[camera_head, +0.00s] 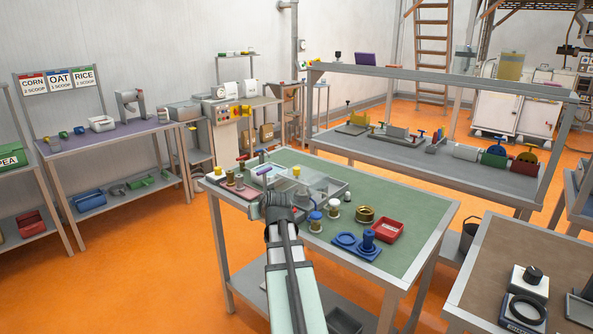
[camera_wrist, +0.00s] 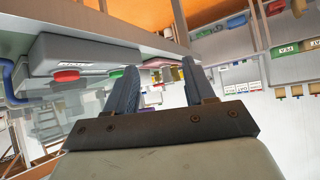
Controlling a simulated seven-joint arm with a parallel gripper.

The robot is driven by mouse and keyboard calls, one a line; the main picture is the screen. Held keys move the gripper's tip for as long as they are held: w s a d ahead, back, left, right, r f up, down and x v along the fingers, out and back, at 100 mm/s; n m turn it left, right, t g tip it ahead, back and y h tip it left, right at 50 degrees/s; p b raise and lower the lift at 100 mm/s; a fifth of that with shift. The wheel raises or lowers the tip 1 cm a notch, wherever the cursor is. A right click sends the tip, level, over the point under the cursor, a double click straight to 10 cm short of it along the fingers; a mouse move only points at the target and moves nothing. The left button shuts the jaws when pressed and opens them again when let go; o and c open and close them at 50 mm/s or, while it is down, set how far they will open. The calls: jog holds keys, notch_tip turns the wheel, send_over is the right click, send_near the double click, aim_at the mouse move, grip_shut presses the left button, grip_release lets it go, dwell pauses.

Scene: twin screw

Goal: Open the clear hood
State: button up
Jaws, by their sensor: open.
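The clear hood (camera_head: 319,184) is a see-through box-like cover on the green-topped table. It sits just beyond my gripper in the head view. I cannot tell from there whether it is fully down, as my arm covers part of its near side. My gripper (camera_head: 278,198) is over the table at the hood's near left side. Its fingertips are hidden in the head view. In the wrist view my gripper (camera_wrist: 163,76) has two fingers apart with nothing between them. I cannot make out the hood for certain in the wrist view.
Brass-and-white knobs (camera_head: 315,222), a brass ring (camera_head: 365,214), a red tray (camera_head: 387,230) and a blue part (camera_head: 368,241) stand right of my arm. Small coloured parts (camera_head: 239,181) crowd the table's left end. In the tilted wrist view, a grey box (camera_wrist: 85,52) has a red button (camera_wrist: 66,75).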

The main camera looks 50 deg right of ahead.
aim_at(297, 168)
jog(key=s+d+r+m+t+h, duration=0.1)
jog(key=s+d+r+h, duration=0.1)
jog(key=s+d+r, duration=0.35)
jog(key=s+d+r+m+h, duration=0.1)
jog(key=s+d+r+h, duration=0.15)
jog(key=d+r, duration=0.55)
jog(key=shift+y, duration=0.45)
jog(key=x, duration=1.2)
jog(key=shift+w+d, duration=0.15)
jog(key=shift+w, duration=0.25)
jog(key=shift+c, duration=0.3)
grip_shut()
jog(key=shift+d, duration=0.1)
